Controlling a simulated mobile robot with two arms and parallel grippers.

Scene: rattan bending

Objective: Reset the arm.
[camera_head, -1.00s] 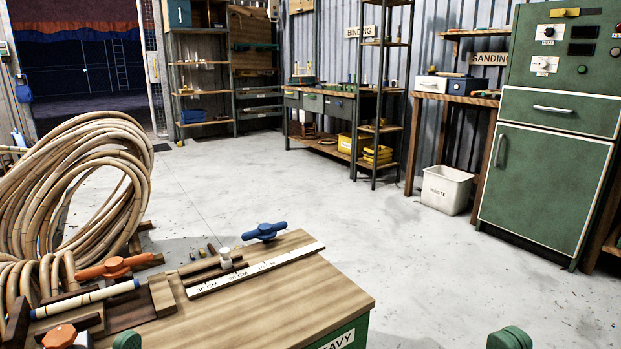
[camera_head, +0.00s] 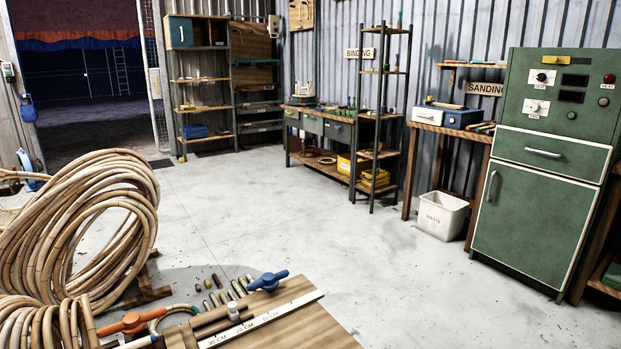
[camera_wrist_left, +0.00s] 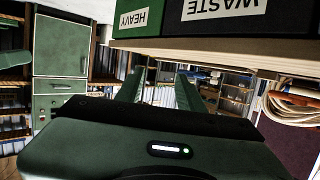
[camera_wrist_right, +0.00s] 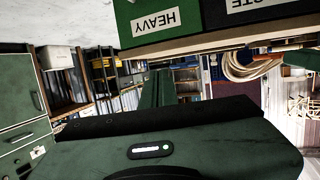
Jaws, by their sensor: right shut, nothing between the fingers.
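In the left wrist view my left gripper (camera_wrist_left: 160,92) has two green fingers standing apart with nothing between them. It is beside the workbench's edge. In the right wrist view my right gripper (camera_wrist_right: 157,90) has its green fingers together and holds nothing. It is also close to the bench side, near the HEAVY label (camera_wrist_right: 153,22). Neither gripper shows in the head view. The wooden workbench top (camera_head: 322,328) has a white ruler strip (camera_head: 265,318), a blue clamp handle (camera_head: 268,281) and an orange clamp handle (camera_head: 131,323) on it.
Large rattan coils (camera_head: 75,225) stand left of the bench. Several short rattan pieces (camera_head: 225,296) lie beyond its far edge. A green cabinet (camera_head: 535,200) and a white waste bin (camera_head: 442,215) stand at the right. The floor (camera_head: 330,230) between is clear.

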